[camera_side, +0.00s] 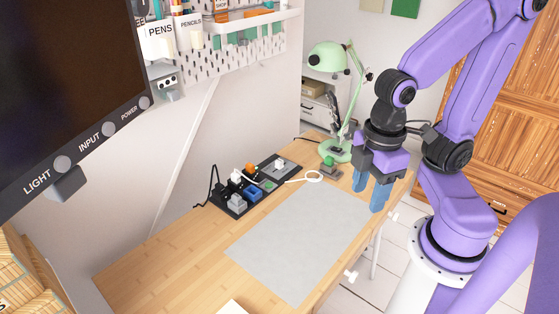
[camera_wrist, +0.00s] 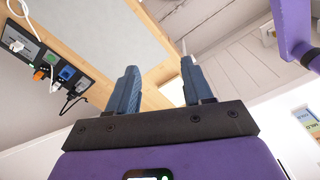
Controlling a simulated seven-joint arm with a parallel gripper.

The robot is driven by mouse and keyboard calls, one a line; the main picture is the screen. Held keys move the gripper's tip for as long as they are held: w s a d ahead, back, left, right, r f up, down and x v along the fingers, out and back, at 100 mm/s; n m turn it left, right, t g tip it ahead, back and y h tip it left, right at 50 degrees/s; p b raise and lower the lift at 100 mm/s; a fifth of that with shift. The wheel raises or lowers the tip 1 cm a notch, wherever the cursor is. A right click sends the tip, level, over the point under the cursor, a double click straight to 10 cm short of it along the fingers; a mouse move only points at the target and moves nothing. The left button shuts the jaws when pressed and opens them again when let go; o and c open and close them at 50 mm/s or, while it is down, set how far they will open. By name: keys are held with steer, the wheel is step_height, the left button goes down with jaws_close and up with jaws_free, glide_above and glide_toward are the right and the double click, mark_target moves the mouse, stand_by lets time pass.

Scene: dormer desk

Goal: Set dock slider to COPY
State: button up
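The dock (camera_side: 222,197) is a black strip on the desk near the wall, with grey, blue, orange, white and green pieces on it. It also shows at the upper left of the wrist view (camera_wrist: 52,62). Which piece is the slider, its setting and any COPY label are too small to read. My gripper (camera_side: 370,190) is above the right front edge of the desk, well to the right of the dock and apart from it. In the wrist view its two blue fingers (camera_wrist: 159,70) stand wide apart with nothing between them.
A grey mat (camera_side: 300,240) lies flat in the middle of the wooden desk. A green lamp (camera_side: 338,152) stands at the far end near a small block with a green top (camera_side: 329,164). A white cable loop (camera_side: 313,176) lies beside the dock. A monitor (camera_side: 65,85) is at left.

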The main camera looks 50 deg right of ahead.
steer(key=w+a+r+m, duration=0.1)
steer(key=w+a+m, duration=0.25)
steer(key=w, duration=1.05)
steer(key=w+d+f+m, duration=0.1)
steer(key=w+d+m, duration=0.1)
steer(key=w, duration=0.6)
steer(key=w+d+f+m, duration=0.1)
steer(key=w+d, duration=0.2)
steer(key=w, duration=0.5)
steer(key=m, duration=0.6)
glide_above(279, 161)
step_height(279, 161, down, 10)
steer(key=f, duration=0.1)
step_height(279, 161, down, 16)
steer(key=shift+d, duration=0.15)
